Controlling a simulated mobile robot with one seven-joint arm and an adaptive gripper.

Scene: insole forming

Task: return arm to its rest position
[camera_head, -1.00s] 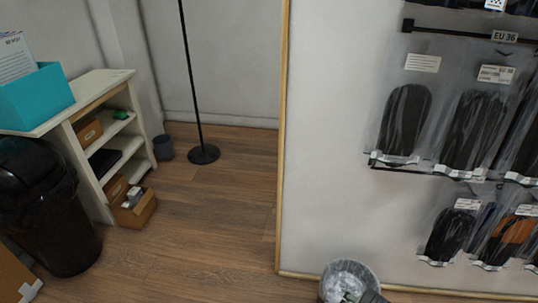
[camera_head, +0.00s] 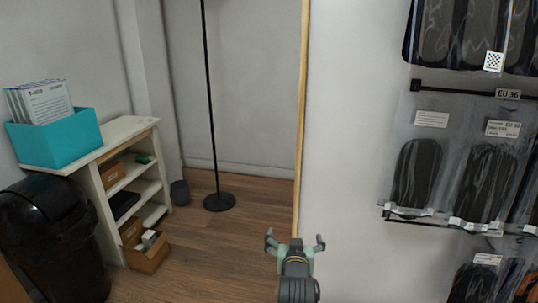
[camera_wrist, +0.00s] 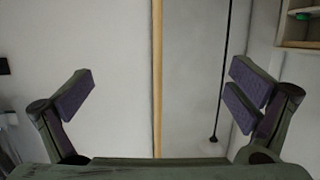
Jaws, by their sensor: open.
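My gripper (camera_head: 295,245) shows at the lower middle of the head view, pointing away from me, in front of the wooden edge of the white wall panel. Its two fingers are spread apart with nothing between them.
Bagged insoles (camera_head: 416,173) hang from black hooks on the white panel (camera_head: 350,130) at right. A white shelf (camera_head: 115,140) with a teal box (camera_head: 60,138) and a black bin (camera_head: 50,235) stand at left. A black pole stand (camera_head: 212,110) stands behind. Floor between is clear.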

